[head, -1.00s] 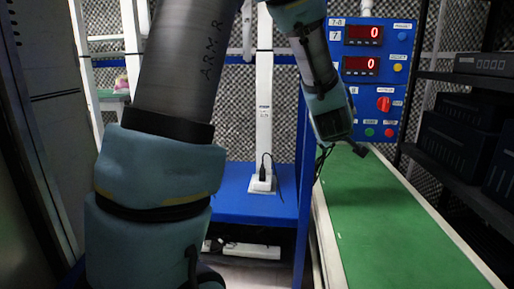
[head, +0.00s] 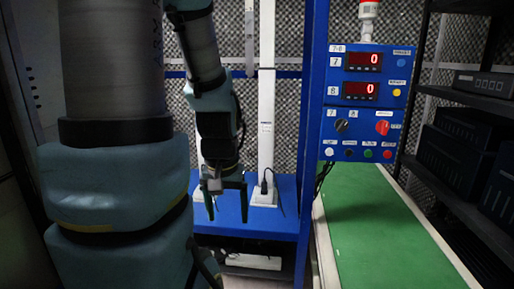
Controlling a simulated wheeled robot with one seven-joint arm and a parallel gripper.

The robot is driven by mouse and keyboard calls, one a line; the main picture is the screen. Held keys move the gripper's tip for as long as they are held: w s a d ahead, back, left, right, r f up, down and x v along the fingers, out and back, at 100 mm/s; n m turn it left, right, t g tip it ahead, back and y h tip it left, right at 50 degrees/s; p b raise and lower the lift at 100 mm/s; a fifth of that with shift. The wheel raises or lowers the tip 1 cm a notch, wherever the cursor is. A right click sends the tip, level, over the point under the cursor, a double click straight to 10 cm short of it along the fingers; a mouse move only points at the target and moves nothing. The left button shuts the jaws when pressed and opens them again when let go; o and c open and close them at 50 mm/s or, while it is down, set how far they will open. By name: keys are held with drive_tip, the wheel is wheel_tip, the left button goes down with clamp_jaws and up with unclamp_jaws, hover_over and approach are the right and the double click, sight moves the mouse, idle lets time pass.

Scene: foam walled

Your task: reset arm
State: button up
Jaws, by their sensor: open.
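My gripper (head: 228,206) hangs at the end of my arm, left of the picture's middle, with its fingers pointing down. Its two dark fingers are apart, with nothing seen between them. It shows in front of the blue table (head: 274,224), left of the blue control panel (head: 362,105). My own arm covers much of the left side of the view.
The panel has two red displays reading 0, knobs and buttons. A green conveyor belt (head: 385,235) runs below it. A white post (head: 266,110) stands on the blue table. Dark shelves (head: 470,150) with boxes line the right. Foam covers the back wall.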

wheel_tip(320, 180, up, 21)
drive_tip(key=p, duration=1.9)
